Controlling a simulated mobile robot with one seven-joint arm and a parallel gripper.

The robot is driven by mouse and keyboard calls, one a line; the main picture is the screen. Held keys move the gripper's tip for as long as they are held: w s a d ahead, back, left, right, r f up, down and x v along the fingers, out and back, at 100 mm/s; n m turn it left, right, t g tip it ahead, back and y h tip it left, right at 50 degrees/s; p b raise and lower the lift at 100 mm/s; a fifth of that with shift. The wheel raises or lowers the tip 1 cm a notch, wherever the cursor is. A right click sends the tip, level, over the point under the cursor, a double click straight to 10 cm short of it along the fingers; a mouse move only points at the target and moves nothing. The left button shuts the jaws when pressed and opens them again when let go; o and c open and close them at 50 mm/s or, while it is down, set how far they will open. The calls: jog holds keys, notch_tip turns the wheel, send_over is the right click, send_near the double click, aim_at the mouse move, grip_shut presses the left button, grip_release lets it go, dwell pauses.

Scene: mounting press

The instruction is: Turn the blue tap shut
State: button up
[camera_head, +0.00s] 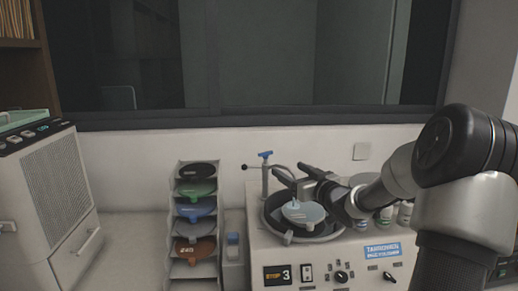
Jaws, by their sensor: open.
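The blue tap (265,154) is a small blue handle on top of an upright metal pipe at the back left of the press machine (262,251). My gripper (294,178) reaches in from the right, above the machine's round bowl (272,222). It is open, with its fingers pointing left toward the pipe, to the right of the tap and slightly lower in the picture. A gap shows between the fingers and the tap. A pale blue-grey disc (302,212) sits in the bowl below my gripper. The wrist hides part of the bowl's right side.
A rack (178,255) of coloured discs stands left of the machine. Small bottles (404,213) stand on its right, close to my arm. A grey vented unit (50,190) is at the far left. Wall and window are behind. Counter between unit and rack is clear.

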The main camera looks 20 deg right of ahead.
aim_at(266, 154)
jog(key=w, duration=0.5)
jog(key=w+a+p, duration=0.1)
jog(key=w, duration=0.5)
jog(key=w+p, duration=0.1)
jog(key=w, duration=0.5)
jog(key=shift+w+a+r, duration=0.1)
jog(key=shift+a+r, duration=0.1)
jog(key=shift+a, duration=0.15)
jog(key=c, duration=1)
jog(key=shift+f+b, duration=0.15)
jog(key=shift+b, duration=0.2)
jog(key=shift+c, duration=0.3)
